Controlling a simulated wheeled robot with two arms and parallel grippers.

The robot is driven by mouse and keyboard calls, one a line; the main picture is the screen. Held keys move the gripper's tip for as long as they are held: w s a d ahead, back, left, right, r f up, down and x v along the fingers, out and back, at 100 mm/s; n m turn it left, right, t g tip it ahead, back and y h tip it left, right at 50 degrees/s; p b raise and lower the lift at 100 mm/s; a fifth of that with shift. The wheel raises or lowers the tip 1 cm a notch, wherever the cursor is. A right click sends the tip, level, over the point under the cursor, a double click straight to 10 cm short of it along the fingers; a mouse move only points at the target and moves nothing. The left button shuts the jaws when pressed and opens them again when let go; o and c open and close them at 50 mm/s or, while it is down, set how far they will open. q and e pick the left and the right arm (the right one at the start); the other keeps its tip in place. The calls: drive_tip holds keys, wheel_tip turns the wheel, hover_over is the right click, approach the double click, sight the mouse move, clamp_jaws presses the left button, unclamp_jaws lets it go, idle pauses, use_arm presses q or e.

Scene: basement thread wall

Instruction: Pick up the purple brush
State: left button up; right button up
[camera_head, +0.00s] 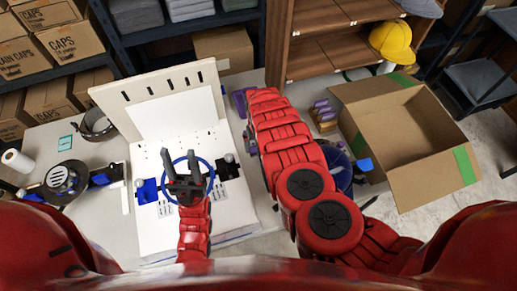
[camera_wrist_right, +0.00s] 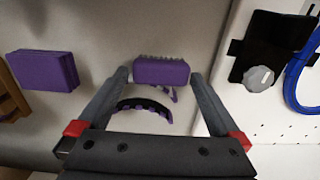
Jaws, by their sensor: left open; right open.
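A purple brush (camera_wrist_right: 160,71) with a row of bristles along its upper edge shows in the right wrist view. It lies between the fingertips of my right gripper (camera_wrist_right: 160,77), which is open, with a visible gap on each side of the brush. In the head view, my right arm hides that gripper, and a purple item (camera_head: 239,102) shows beside the arm; I cannot tell if it is the brush. My left gripper (camera_head: 180,164) is open and empty over the white board (camera_head: 152,218), in front of a blue cable ring (camera_head: 208,170).
A purple block (camera_wrist_right: 45,70) lies left of the brush in the right wrist view. A black and purple curved item (camera_wrist_right: 143,105) lies just below the brush there. An open cardboard box (camera_head: 430,150) stands at the right of the head view. Purple items (camera_head: 322,112) stand in a wooden holder.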

wheel_tip(320, 180, down, 2)
drive_tip(key=shift+f+b, duration=0.15)
drive_tip(key=shift+b, duration=0.2)
drive_tip(key=shift+f, duration=0.25)
drive_tip(key=shift+a, duration=0.1)
drive_tip(key=shift+r, duration=0.1)
drive_tip(key=c, duration=1)
drive_tip(key=shift+r+p, duration=0.5)
drive_tip(key=shift+r, duration=0.9)
drive_tip(key=shift+r+b, duration=0.55)
drive_tip(key=shift+r, duration=3)
